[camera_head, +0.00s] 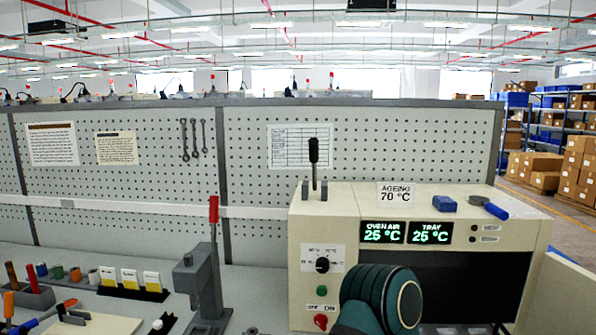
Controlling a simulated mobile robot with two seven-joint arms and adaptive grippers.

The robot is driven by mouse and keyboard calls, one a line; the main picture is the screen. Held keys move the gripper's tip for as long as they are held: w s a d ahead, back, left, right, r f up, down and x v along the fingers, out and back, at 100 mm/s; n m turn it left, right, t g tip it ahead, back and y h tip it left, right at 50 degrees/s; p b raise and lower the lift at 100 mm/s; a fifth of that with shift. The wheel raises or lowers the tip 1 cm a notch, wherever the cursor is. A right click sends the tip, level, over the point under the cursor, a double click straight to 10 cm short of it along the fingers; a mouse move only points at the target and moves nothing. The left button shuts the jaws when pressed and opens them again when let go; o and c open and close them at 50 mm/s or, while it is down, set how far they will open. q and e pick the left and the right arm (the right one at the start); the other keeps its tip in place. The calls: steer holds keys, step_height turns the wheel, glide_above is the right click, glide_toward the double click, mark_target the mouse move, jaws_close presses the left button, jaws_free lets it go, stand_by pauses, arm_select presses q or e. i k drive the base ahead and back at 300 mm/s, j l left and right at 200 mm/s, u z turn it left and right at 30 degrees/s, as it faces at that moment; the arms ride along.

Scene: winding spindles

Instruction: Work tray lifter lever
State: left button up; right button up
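A black-handled lever (314,165) stands upright between two dark brackets on top of the cream oven (345,205), near its left end. A second lever with a red grip (213,210) stands upright on a grey bench stand (200,275) left of the oven. No label shows which one is the tray lifter lever. A dark, teal-edged link of my arm covers part of the oven's lower front. Neither of my grippers is in view.
The oven's displays (407,233) read 25 °C for oven air and tray. A blue block (444,204) and a blue-handled tool (488,208) lie on the oven. Yellow-white cards (130,279) and tools stand at the bench's left. A pegboard (270,180) rises behind.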

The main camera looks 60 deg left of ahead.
mark_target(314, 142)
steer(key=k+u, duration=0.15)
steer(key=u, duration=0.25)
steer(key=k+j+u, duration=0.1)
steer(key=u, duration=0.35)
steer(key=l+u, duration=0.1)
steer(key=u, duration=0.25)
steer(key=l+u, duration=0.15)
steer(key=u, duration=0.2)
steer(key=l+u, duration=0.1)
steer(key=u, duration=0.25)
steer(key=i+l, duration=0.35)
steer(key=k+z, duration=0.15)
steer(key=k, duration=0.15)
